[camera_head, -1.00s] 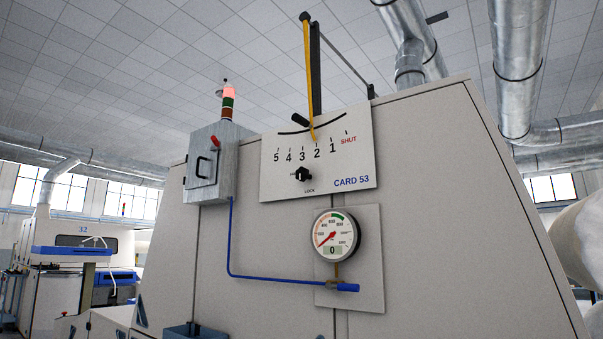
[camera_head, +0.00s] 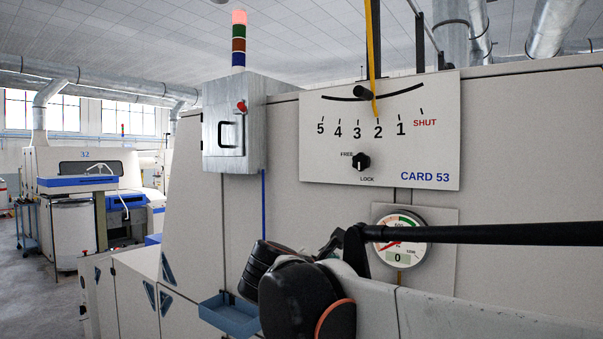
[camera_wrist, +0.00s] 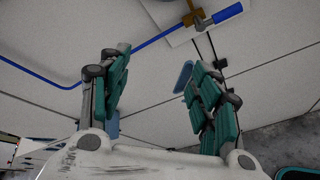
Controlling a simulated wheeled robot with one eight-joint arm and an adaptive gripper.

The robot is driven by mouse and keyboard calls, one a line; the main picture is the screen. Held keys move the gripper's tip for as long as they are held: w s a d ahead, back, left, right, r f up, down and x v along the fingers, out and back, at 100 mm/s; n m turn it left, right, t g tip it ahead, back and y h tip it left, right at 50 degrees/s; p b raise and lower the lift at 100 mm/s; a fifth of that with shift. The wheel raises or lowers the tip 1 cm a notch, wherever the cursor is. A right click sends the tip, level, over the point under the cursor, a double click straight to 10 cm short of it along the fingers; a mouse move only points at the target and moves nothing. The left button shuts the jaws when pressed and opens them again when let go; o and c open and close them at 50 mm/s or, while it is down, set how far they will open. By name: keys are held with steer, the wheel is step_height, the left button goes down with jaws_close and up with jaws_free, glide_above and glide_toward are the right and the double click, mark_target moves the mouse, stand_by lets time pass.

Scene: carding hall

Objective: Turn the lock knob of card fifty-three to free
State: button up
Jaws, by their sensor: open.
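The lock knob (camera_head: 361,162) is a small black knob on the white CARD 53 plate (camera_head: 430,150), with FREE at its upper left and LOCK below it. The knob is not in the wrist view.
Above the knob, a yellow pointer (camera_head: 373,60) stands near 2 on the scale. A round gauge (camera_head: 400,240) below is partly covered by my arm. A grey box (camera_head: 233,125) with a red switch is at left. A blue tray (camera_head: 230,315) juts out low.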

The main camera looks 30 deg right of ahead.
mark_target(359, 162)
steer(key=w+d+r+n+h+p, duration=0.25)
steer(key=r+p, duration=0.25)
steer(key=r, duration=0.6)
steer(key=w+d+r+n+h+p, duration=0.1)
steer(key=w+r+n+h+p, duration=0.3)
steer(key=r, duration=0.8)
steer(key=shift+m+y, duration=0.45)
steer(key=shift+y, duration=0.4)
steer(key=p+x, duration=0.1)
steer(key=x, duration=0.3)
steer(key=p+x, duration=0.1)
steer(key=x, duration=0.4)
steer(key=p+x, duration=0.1)
steer(key=x, duration=0.3)
steer(key=shift+s+d, duration=0.3)
steer(key=c, duration=1.1)
